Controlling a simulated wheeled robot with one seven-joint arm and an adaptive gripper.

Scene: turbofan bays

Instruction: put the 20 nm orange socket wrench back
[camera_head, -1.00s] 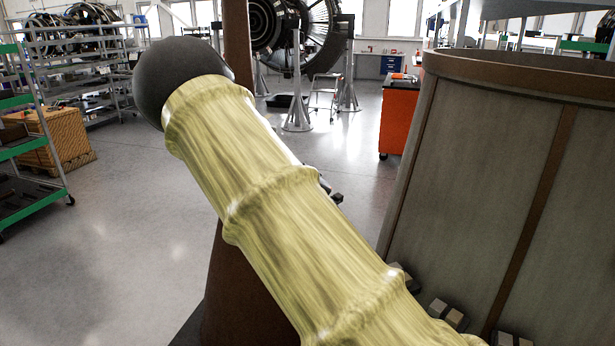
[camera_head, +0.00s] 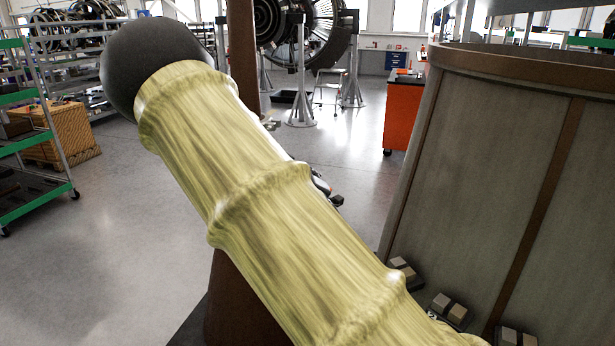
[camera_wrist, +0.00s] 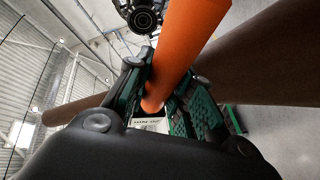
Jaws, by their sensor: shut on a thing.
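The orange socket wrench (camera_wrist: 186,45) shows in the wrist view as a thick orange handle running from the top edge down between the fingers. My gripper (camera_wrist: 163,95) is shut on it, with a dark green ribbed finger on either side. A small pale label with blurred lettering (camera_wrist: 150,124) shows just below the handle's rounded end; I cannot tell what it belongs to. The wrench's other end is out of view.
A large grey-brown curved casing (camera_head: 480,170) stands close on the right. An orange cabinet (camera_head: 402,112) stands farther back. A green-edged shelf cart (camera_head: 40,140) and a wooden crate (camera_head: 75,135) are at the left. Open floor lies between. An engine (camera_head: 305,30) is on stands behind.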

